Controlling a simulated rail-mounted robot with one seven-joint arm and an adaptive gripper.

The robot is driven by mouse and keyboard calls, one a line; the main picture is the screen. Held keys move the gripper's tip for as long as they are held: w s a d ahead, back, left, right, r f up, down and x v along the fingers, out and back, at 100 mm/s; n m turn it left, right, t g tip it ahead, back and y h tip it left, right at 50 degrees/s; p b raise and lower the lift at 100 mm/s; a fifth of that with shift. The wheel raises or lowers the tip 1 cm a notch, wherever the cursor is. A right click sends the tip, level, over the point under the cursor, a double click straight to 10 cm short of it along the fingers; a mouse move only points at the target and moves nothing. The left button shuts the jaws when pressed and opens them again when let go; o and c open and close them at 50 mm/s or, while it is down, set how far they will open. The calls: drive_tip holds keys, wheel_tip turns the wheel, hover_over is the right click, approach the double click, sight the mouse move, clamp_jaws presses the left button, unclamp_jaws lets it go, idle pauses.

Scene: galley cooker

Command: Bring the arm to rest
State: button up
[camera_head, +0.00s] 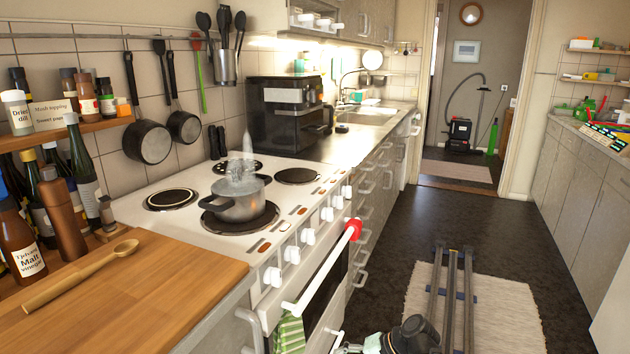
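My arm shows only in part at the bottom edge, low in front of the cooker, with dark rounded links. What seems to be my gripper (347,348) is a small grey piece at the left end of the arm, mostly cut off by the frame. I cannot tell whether its fingers are open or shut, and I see nothing held. It is close to the oven front in the picture; the exact gap cannot be told.
A lidded, steaming pot (240,204) stands on the white cooker's (150,222) front hob plate. The oven handle (318,275) sticks out, with a red piece (353,230) at its far end and a striped towel (289,333). A wooden spoon (80,277) lies on the worktop.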

drive_tip(key=s+d+f+n+g+h, duration=0.1)
drive_tip(key=s+d+f+g+h, duration=0.15)
drive_tip(key=s+f, duration=0.8)
drive_tip(key=s+d+f+g+h, duration=0.2)
drive_tip(key=s+f+g+h, duration=0.15)
drive_tip(key=s+f, duration=0.65)
drive_tip(key=s+d+f+n+g+h, duration=0.1)
drive_tip(key=s+d+f+g+h, duration=0.3)
drive_tip(key=s, duration=0.8)
drive_tip(key=s+a+f+n+g, duration=0.15)
drive_tip(key=s+f, duration=0.35)
drive_tip(key=s, duration=0.6)
drive_tip(key=w+r+t+p, duration=0.1)
drive_tip(key=w+r+p, duration=0.1)
drive_tip(key=r+p, duration=0.6)
drive_tip(key=w+r+t+p, duration=0.1)
drive_tip(key=w+r+p, duration=0.2)
drive_tip(key=r+p, duration=0.5)
drive_tip(key=shift+d+t+p, duration=0.35)
drive_tip(key=shift+d+p, duration=0.05)
drive_tip(key=shift+p, duration=2)
